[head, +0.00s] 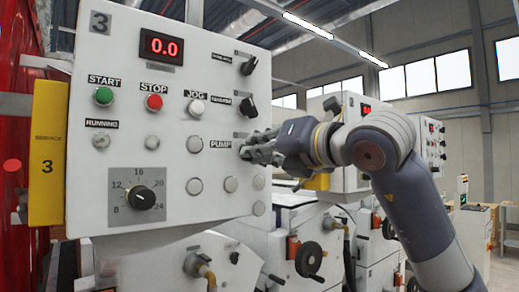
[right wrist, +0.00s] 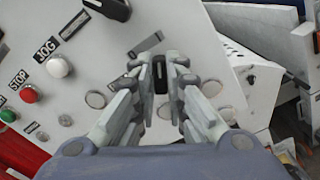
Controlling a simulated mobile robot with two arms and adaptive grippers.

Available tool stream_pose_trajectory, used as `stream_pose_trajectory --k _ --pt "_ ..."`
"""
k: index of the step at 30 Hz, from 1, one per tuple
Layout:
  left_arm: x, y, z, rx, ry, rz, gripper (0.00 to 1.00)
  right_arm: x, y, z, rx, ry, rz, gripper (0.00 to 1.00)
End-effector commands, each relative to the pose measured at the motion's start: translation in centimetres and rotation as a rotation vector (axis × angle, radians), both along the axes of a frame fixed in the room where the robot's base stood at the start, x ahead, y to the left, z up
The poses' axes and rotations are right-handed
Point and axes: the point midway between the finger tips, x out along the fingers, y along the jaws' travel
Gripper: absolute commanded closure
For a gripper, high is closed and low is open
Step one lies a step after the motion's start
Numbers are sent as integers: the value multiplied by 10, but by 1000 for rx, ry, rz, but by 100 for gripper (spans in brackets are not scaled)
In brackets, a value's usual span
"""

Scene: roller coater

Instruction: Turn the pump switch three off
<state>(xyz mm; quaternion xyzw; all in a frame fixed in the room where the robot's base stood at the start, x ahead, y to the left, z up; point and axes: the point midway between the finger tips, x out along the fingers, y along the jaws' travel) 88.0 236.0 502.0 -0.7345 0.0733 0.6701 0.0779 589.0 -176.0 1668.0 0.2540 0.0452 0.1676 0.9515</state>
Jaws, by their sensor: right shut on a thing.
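The white control panel (head: 110,210) with a "3" at its top left fills the left of the head view. Its "PUMP" label (head: 220,144) is beside the tips of my right gripper (head: 250,150). In the right wrist view, the black pump switch (right wrist: 160,76) sits between the two fingers of my right gripper (right wrist: 160,82), which is shut on it. In the head view the fingers hide this switch. My left gripper is in neither view.
Two other black rotary switches (head: 248,66) (head: 248,107) sit above the pump switch. Green start (head: 104,96), red stop (head: 154,102) and white jog (head: 197,107) buttons are to the left. More machines with handwheels (head: 309,259) stand behind and below.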

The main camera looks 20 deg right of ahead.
Motion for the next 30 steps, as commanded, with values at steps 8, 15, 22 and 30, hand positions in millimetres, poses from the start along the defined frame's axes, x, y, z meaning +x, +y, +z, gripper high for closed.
stream_pose_trajectory --k 8,15,22,30 --pt "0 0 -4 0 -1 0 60 0 0 0 -66 -24 -1 100" --pt "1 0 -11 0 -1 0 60 -1 0 0 -227 -85 -2 100" --pt "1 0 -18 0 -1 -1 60 -1 1 0 -431 -159 -2 100" --pt "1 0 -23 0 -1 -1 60 -2 2 1 -666 -244 -3 100"
